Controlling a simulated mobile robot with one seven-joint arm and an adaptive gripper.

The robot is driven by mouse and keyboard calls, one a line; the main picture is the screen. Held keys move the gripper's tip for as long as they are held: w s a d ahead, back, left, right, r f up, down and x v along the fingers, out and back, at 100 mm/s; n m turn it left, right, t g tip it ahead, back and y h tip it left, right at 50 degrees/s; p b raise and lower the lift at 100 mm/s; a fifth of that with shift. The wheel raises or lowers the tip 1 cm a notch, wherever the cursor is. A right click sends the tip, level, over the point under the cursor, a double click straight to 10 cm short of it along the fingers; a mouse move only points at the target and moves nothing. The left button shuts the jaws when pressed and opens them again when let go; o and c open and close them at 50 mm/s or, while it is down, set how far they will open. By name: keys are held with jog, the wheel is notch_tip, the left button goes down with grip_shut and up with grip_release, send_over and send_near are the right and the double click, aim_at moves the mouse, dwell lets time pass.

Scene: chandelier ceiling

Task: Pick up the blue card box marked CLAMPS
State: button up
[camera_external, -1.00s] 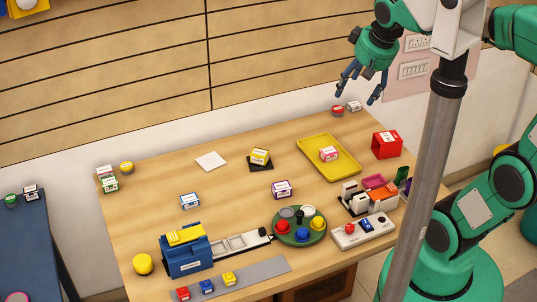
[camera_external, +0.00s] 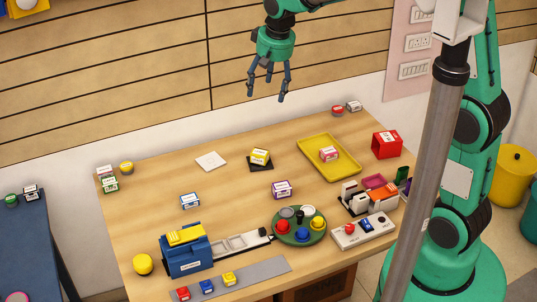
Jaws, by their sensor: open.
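A small blue box with a white label (camera_external: 189,202) sits alone on the left-middle of the wooden table (camera_external: 235,215). Its lettering is too small to read, so I cannot confirm that it says CLAMPS. A smaller blue block (camera_external: 207,287) lies on the grey strip (camera_external: 262,271) at the front edge, between a red and a yellow one. My gripper (camera_external: 267,92) is open and empty, its fingers pointing down. In the picture it shows high against the slatted wall, above the back of the table and clear of every box.
A blue machine with a yellow top (camera_external: 187,252) stands in front of the blue box. A purple-banded box (camera_external: 282,189), a yellow box on a black pad (camera_external: 260,158), a green round tray (camera_external: 299,239) and a yellow tray (camera_external: 320,172) stand to its right. Bare wood surrounds the blue box.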

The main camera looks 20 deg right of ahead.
jog(key=w+a+f+g+p, duration=0.1)
jog(key=w+a+f, duration=0.6)
jog(key=a+f, duration=0.55)
jog(key=g+p, duration=0.1)
send_over(189, 198)
notch_tip(189, 198, down, 14)
jog(key=shift+w+f+h, duration=0.1)
jog(key=shift+f+h, duration=0.1)
jog(key=shift+h, duration=0.2)
jog(key=shift+f, duration=0.1)
jog(key=shift+f, duration=4.2)
jog(key=shift+f+b, duration=0.45)
jog(key=shift+f, duration=2.15)
